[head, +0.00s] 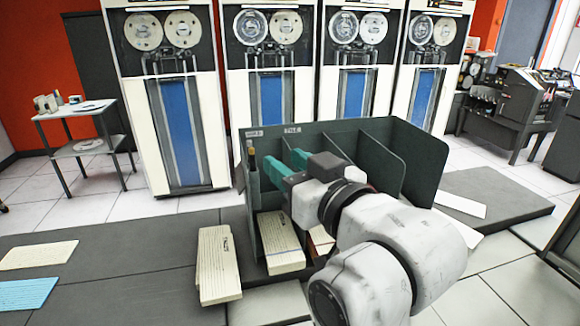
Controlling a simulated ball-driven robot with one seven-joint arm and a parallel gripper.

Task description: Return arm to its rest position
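My gripper (283,162) is at the end of my white arm, which reaches in from the lower right. Its two teal fingers point left and stand apart, with no object seen between them. It is in front of the dark green divided rack (407,160), over its left compartments. The arm hides part of the rack's front and middle. A cream card stack (279,243) stands below the gripper at the rack's left part. Another cream stack (218,265) is to its left, outside the rack. A third pale piece (320,240) is mostly hidden by the arm.
A cream card (38,255) and a blue card (25,293) lie on the dark grey surface (125,262) at left. A white card (460,204) lies right of the rack. Tall tape cabinets (178,100) line the back. A small side table (78,112) stands at left.

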